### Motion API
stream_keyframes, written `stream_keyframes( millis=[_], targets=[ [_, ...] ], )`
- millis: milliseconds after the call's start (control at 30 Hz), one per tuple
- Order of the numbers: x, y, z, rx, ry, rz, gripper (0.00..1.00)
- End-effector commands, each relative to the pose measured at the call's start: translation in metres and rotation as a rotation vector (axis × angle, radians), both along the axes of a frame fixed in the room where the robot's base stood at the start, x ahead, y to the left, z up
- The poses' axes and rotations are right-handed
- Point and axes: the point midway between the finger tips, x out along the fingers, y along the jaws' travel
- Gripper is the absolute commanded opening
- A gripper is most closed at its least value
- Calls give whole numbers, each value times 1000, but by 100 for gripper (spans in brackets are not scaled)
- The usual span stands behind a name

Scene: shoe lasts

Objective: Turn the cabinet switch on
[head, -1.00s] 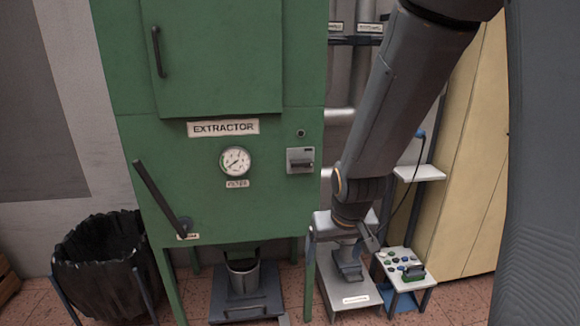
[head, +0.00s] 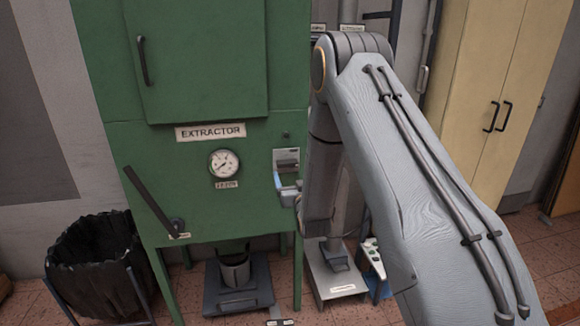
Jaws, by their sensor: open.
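The green cabinet labelled EXTRACTOR (head: 255,100) fills the left middle of the head view. Its small grey switch box (head: 286,157) is on the front, right of the gauge. My gripper (head: 283,182) is at the lower part of this box, with a blue-edged finger on its left side. It is open, with nothing seen between its fingers. The gripper and wrist cover the lower part of the box. I cannot tell the switch's position, or whether the fingers touch it.
A round gauge (head: 224,164) and a black lever (head: 152,202) are left of the switch box. A bin with a black bag (head: 97,262) stands at the left. A low grey stand (head: 335,280) is below my arm. A yellow cupboard (head: 490,80) is at the right.

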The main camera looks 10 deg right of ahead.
Motion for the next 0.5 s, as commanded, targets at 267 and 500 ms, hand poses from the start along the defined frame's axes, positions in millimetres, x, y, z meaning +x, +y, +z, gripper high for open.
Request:
stream_keyframes(
  millis=[267,500],
  targets=[
    [42,0,2,0,0,0,83],
    [65,0,1,0,2,0,83]
  ],
)
